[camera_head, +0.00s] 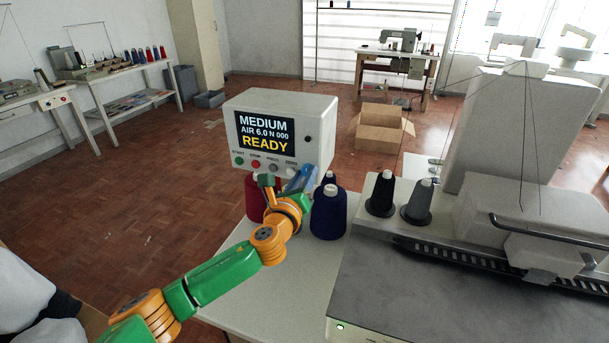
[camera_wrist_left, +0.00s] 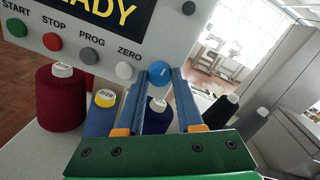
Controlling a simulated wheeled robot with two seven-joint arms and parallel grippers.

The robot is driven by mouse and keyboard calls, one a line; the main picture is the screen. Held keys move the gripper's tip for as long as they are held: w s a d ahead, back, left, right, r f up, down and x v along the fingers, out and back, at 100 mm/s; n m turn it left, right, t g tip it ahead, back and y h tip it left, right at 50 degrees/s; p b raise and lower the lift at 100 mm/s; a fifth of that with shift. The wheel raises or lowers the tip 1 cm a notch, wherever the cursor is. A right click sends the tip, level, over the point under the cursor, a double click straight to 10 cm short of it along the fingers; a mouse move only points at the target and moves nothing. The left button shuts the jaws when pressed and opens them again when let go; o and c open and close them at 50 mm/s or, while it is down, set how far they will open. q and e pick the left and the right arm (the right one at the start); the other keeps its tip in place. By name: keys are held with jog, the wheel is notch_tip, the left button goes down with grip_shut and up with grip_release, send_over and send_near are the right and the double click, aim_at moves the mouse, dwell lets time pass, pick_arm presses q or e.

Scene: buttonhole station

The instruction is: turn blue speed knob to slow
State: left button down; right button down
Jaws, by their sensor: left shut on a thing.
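The blue speed knob (camera_wrist_left: 160,72) is on the lower front of the grey control box (camera_head: 311,130), right of the ZERO button. It shows between my left fingertips in the left wrist view; the gripper hides it in the head view. My left gripper (camera_head: 306,174) has blue fingers and is shut on the knob, with one finger on each side. A short pale mark shows on the knob's face. The box's screen (camera_head: 265,132) reads MEDIUM, AIR 6.0 N 000 and READY. My right gripper is in neither view.
Green START (camera_wrist_left: 16,27), red STOP (camera_wrist_left: 52,41), grey PROG (camera_wrist_left: 88,56) and white ZERO (camera_wrist_left: 124,70) buttons line up left of the knob. Red (camera_wrist_left: 61,100) and dark blue (camera_head: 328,215) thread cones stand close below. The sewing machine (camera_head: 430,290) is at right.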

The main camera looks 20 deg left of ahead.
pick_arm(q)
jog(key=n, duration=0.3)
jog(key=shift+n+p, duration=0.3)
jog(key=n, duration=0.3)
jog(key=shift+p, duration=0.3)
jog(key=n, duration=0.4)
jog(key=shift+r+h+p, duration=0.1)
jog(key=shift+h+p, duration=0.25)
jog(key=shift+h, duration=0.05)
jog(key=n, duration=0.3)
jog(key=shift+p, duration=0.3)
jog(key=n+p, duration=0.1)
jog(key=n, duration=0.4)
jog(key=shift+a+n+h, duration=0.1)
jog(key=shift+n+h, duration=0.2)
jog(key=n, duration=0.4)
jog(key=shift+p, duration=0.35)
jog(key=shift+n+h, duration=0.3)
jog(key=shift+n, duration=0.1)
jog(key=c, duration=0.8)
grip_release()
